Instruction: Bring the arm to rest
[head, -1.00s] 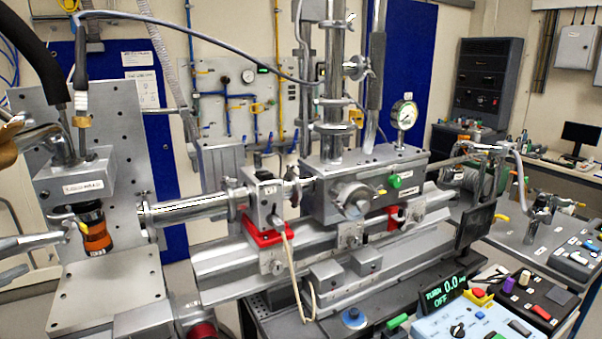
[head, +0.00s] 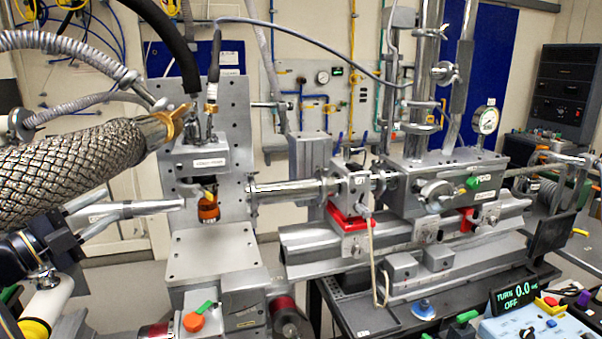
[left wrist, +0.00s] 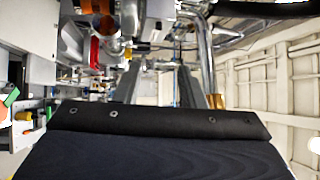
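My left gripper (head: 112,208) is at the left of the head view, its dark body near the left edge and its grey fingers pointing right. In the left wrist view its dark palm fills the bottom, and two grey fingers (left wrist: 160,88) stand apart with nothing seen held between them. In the head view the fingers overlap a metal tube (head: 155,207), left of an orange-banded cylinder (head: 208,212); I cannot tell if they touch the tube. My right gripper is not in view.
A braided hose (head: 80,160) crosses the left side. An upright perforated plate (head: 232,130) and a flat metal platform (head: 215,252) stand right of the gripper. The beamline rail (head: 310,245) and a blue control box (head: 530,325) are farther right.

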